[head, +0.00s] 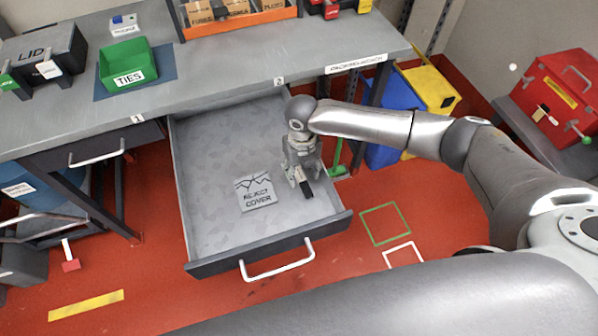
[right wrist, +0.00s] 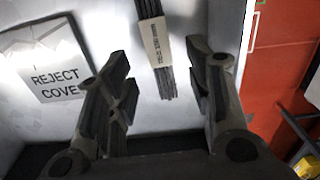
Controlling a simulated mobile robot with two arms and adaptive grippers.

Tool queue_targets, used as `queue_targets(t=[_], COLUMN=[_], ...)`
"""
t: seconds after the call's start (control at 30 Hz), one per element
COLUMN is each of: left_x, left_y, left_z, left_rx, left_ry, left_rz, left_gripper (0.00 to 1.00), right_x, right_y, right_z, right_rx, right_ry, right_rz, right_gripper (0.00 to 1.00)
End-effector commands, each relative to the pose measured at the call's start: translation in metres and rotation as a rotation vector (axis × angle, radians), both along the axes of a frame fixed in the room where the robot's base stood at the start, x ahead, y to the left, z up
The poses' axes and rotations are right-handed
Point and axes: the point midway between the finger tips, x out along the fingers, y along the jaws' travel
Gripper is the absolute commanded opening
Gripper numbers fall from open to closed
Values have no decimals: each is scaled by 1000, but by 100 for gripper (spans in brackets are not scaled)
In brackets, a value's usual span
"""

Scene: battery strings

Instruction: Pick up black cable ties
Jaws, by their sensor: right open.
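The black cable ties (right wrist: 169,82) lie as a bundle with a beige printed band on the grey drawer floor in the right wrist view. Their near end lies between the two spread fingers of my right gripper (right wrist: 162,85), apart from both. In the head view my right gripper (head: 303,178) points down into the open drawer (head: 215,150), near its right wall. A black end (head: 307,190), seemingly of the ties, shows below it; the rest is hidden by the gripper and arm. My left gripper is not in view.
A REJECT COVER plate (head: 256,192) lies left of the gripper in the drawer. The drawer's front with its white handle (head: 278,263) and its side walls bound the room. On the worktop stands a green TIES bin (head: 127,60).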

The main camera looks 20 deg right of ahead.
Motion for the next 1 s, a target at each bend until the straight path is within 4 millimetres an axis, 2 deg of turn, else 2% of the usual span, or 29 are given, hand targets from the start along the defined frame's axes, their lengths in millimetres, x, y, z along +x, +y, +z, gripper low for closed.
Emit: queue_targets(t=[0.03, 0.1, 0.2, 0.47, 0.83, 1.0], left_x=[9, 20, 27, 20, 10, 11], left_y=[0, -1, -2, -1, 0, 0], left_z=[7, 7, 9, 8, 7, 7], left_rx=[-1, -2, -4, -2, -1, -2], left_ry=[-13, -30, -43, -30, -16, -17], left_rz=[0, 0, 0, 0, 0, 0], left_gripper=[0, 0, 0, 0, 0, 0], right_x=[-4, -2, -3, -2, -2, -2], right_y=[-1, 0, 0, 0, 0, 0], right_z=[-6, -17, -25, -29, -28, -28], right_rx=[-1, -1, 0, 0, 0, 0], right_ry=[4, 1, 1, 0, 0, -1], right_rz=[0, 0, 0, 0, 0, 0], right_gripper=[47, 47, 47, 47, 2, 2])
